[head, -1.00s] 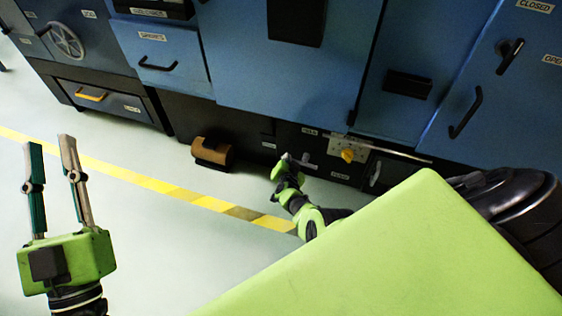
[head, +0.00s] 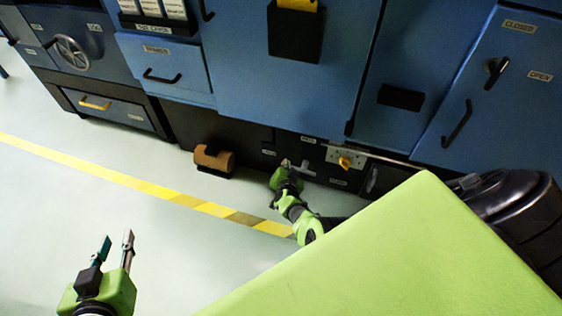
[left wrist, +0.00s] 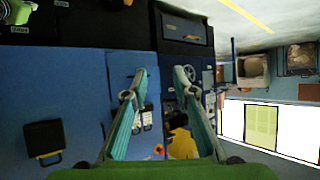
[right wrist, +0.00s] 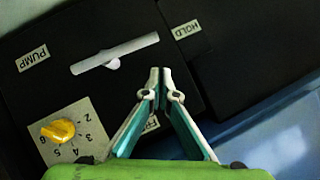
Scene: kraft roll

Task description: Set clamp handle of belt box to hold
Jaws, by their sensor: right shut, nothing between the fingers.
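The clamp handle (right wrist: 130,50) is a pale bar on a round pivot on a black box front. In the right wrist view its right end points towards the HOLD label (right wrist: 187,29); a second label (right wrist: 151,123) below is partly hidden by a finger. My right gripper (right wrist: 155,72) is shut and empty, its tips just below and right of the bar, apart from it in the picture. In the head view this gripper (head: 288,163) is low at the dark cabinet base. My left gripper (head: 117,240) is open and empty over the floor; it also shows in the left wrist view (left wrist: 158,75).
A yellow knob (right wrist: 58,130) on a numbered plate and a PUMP label (right wrist: 32,58) sit near the handle. A brown roll (head: 214,160) lies on the floor by the cabinets. Blue cabinets rise above. The floor left of the yellow tape (head: 150,189) is clear.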

